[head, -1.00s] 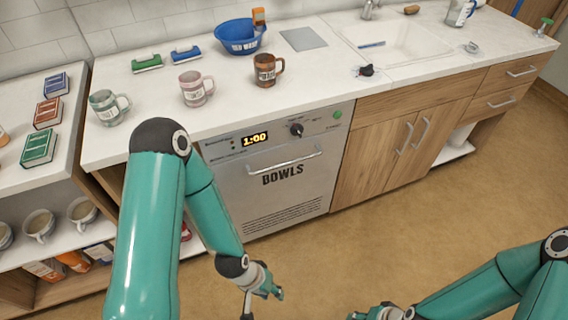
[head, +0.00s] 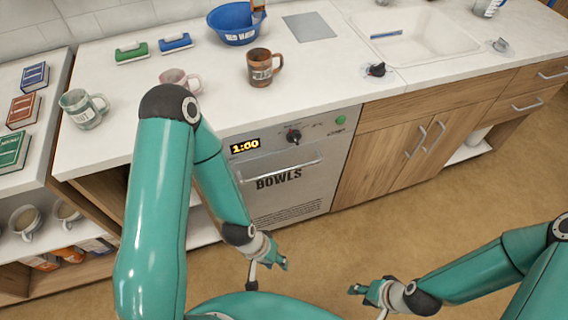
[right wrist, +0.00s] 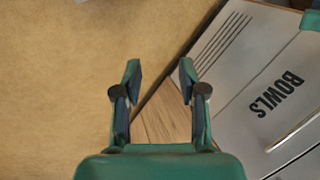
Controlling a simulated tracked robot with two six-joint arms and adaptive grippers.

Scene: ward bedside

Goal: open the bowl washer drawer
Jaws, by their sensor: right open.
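The bowl washer (head: 290,195) is a grey front marked BOWLS, set under the counter, with a lit 1:00 display and a knob. Its drawer looks shut. Its bar handle (head: 285,166) runs across the top of the drawer front. In the right wrist view the drawer front (right wrist: 262,85) is at the right, with part of the handle (right wrist: 295,133) near the edge. My left gripper (head: 268,275) is in front of and below the washer, apart from it; its fingers are too small to judge. My right gripper (head: 362,290) is open and empty, away from the handle; it also shows in the right wrist view (right wrist: 160,75).
The counter (head: 335,65) above holds mugs, such as a brown mug (head: 260,70), and a blue bowl (head: 237,25). A wooden cabinet (head: 390,150) stands right of the washer. A shelf unit (head: 50,120) is at the left. The floor in front is clear.

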